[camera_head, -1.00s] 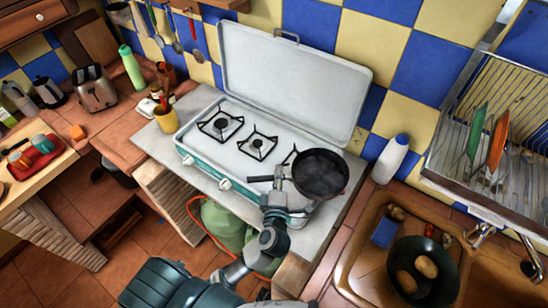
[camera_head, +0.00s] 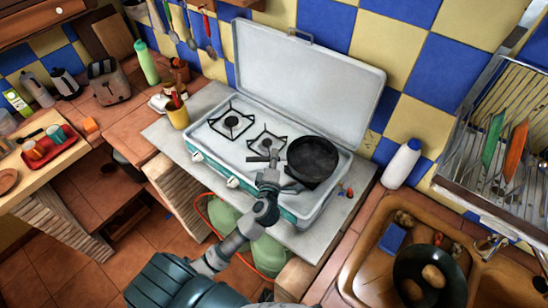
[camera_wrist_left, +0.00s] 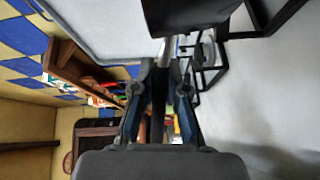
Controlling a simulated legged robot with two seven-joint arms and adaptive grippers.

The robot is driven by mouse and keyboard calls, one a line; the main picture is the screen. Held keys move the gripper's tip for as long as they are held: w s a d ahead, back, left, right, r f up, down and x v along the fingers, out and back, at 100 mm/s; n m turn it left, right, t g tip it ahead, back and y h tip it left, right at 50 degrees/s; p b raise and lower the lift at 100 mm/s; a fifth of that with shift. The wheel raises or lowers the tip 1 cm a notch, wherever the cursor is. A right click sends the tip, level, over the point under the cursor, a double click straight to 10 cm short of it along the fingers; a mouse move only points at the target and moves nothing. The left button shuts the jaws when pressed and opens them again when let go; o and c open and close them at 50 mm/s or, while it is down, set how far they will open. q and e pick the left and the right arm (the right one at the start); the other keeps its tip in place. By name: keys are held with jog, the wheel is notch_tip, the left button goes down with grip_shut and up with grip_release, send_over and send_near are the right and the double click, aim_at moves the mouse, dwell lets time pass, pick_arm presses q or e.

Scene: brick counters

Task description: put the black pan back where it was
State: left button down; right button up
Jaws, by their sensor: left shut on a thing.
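The black pan (camera_head: 313,160) is over the right end of the camping stove (camera_head: 225,165) and hides the burner there. It looks roughly level. Whether it touches the grate I cannot tell. My left gripper (camera_head: 268,168) is at the pan's left side, shut on its handle. In the left wrist view the handle runs between the two fingers (camera_wrist_left: 158,105), and part of the dark pan (camera_wrist_left: 185,14) shows at the top. The stove's left burner (camera_head: 231,122) and middle burner (camera_head: 266,144) are bare. My right gripper is not in view.
The raised stove lid (camera_head: 310,75) stands behind the pan. A white bottle (camera_head: 402,163) stands to the right. The sink (camera_head: 365,270) holds another dark pan (camera_head: 440,290) with potatoes. A yellow cup (camera_head: 177,114) stands left of the stove.

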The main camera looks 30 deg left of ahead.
pick_arm(q)
jog(key=shift+r, duration=0.1)
jog(key=shift+a, duration=0.25)
jog(key=c, duration=1.2)
grip_release()
jog(key=shift+a+f, duration=0.3)
jog(key=shift+f, duration=0.05)
jog(key=shift+d+r, duration=0.2)
jog(key=shift+s+d, duration=0.25)
jog(key=shift+s, duration=0.1)
jog(key=v, duration=1)
jog(key=shift+s+a, duration=0.1)
jog(key=shift+a, duration=0.05)
jog(key=shift+s+d+r, duration=0.1)
jog(key=shift+s+d, duration=0.15)
jog(key=shift+s, duration=0.35)
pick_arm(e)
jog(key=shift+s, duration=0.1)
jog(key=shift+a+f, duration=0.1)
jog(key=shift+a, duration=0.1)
